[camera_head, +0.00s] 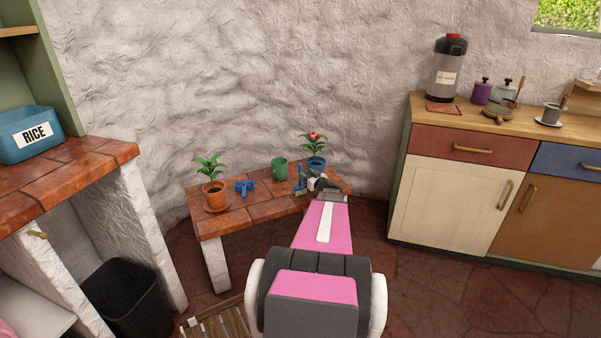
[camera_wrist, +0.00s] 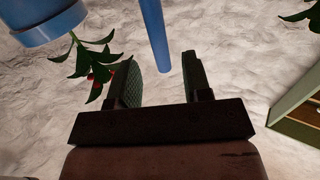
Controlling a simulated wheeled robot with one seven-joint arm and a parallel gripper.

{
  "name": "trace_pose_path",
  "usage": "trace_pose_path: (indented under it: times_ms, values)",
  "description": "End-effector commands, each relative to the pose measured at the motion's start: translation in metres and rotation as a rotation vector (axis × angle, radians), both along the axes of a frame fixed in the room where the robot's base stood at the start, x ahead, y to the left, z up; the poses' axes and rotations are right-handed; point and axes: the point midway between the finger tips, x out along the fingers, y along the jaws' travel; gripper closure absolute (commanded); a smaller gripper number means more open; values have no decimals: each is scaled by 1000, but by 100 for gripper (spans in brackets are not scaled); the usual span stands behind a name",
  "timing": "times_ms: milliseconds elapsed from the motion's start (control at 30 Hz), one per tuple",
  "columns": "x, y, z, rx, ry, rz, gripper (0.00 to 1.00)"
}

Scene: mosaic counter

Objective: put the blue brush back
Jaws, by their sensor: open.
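The blue brush (camera_head: 300,183) is upright on the right part of the low tiled bench (camera_head: 240,221). My gripper (camera_head: 318,183) is beside it at the bench's right end. In the wrist view, which appears upside down, a blue handle (camera_wrist: 153,32) reaches from the top edge to the gap between my open fingers (camera_wrist: 160,64). The fingers are not closed on it. The brush's lower part is out of that view. A small blue object (camera_head: 244,187), possibly a holder, sits on the bench left of the brush.
A blue pot with a red-flowered plant (camera_head: 316,163) stands close behind my gripper; the pot (camera_wrist: 42,18) also shows in the wrist view. A green mug (camera_head: 279,168) and a terracotta potted plant (camera_head: 213,194) stand on the bench. A black bin (camera_head: 126,300) is at lower left.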

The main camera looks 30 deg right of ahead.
Motion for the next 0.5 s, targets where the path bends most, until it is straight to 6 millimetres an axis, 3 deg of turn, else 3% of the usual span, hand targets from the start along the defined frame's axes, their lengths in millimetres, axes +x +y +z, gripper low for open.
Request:
trace_pose_path:
  times_ms: [33,200,500]
  values:
    - [-13,0,1,0,0,-1,55]
    - [-38,-3,1,0,0,-1,55]
    - [-53,-6,0,0,0,1,55]
